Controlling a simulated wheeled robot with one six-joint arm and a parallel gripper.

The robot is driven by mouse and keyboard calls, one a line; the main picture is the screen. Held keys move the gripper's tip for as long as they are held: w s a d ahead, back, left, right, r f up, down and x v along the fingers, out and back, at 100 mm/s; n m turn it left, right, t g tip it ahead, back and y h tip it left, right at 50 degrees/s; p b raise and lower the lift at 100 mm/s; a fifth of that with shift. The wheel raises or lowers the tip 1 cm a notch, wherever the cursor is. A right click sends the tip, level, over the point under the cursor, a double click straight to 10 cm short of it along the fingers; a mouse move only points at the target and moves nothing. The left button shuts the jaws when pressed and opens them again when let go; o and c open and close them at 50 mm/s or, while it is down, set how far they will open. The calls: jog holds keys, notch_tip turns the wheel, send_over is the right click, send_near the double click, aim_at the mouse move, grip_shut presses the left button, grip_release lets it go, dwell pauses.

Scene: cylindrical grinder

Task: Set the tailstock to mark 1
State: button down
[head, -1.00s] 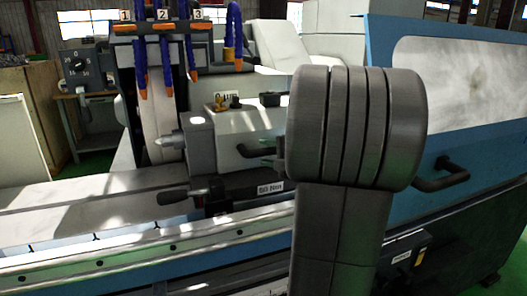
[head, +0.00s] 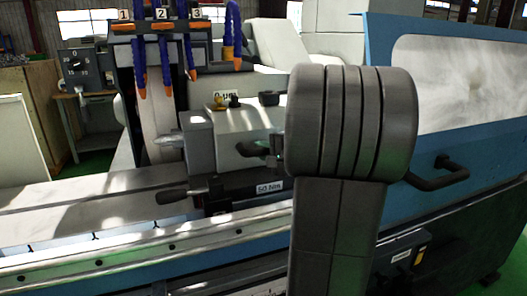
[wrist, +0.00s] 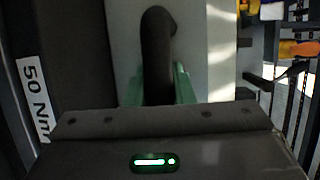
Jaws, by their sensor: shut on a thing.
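The tailstock (head: 245,133), a pale block with a dark front part and a pointed centre, sits on the machine's table in the head view. Its dark base carries a "50 Nm" label (head: 270,186), also seen at the left of the wrist view (wrist: 34,98). A dark lever (head: 182,195) sticks out to the left at the base. In the wrist view my gripper (wrist: 159,86) is shut on a dark curved handle (wrist: 158,45) in front of the pale tailstock face. In the head view my arm hides most of the grip. I cannot make out the position marks.
Blue coolant hoses (head: 165,62) with orange tips hang above, under plates numbered 1 to 3. The pale table (head: 80,205) is clear to the left of the tailstock. A blue machine door (head: 455,85) with a dark handle (head: 440,175) stands at the right.

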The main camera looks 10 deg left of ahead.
jog(key=b, duration=0.3)
send_near(215, 158)
jog(key=a, duration=0.3)
jog(key=a+r, duration=0.1)
jog(key=a, duration=0.2)
jog(key=shift+s+a+r, duration=0.1)
jog(key=shift+s, duration=0.1)
jog(key=c, duration=1.3)
grip_release()
jog(key=shift+w, duration=0.1)
jog(key=shift+o, duration=0.2)
jog(key=shift+d, duration=0.3)
jog(key=v, duration=1.3)
jog(key=shift+d, duration=0.25)
jog(key=shift+r, duration=0.15)
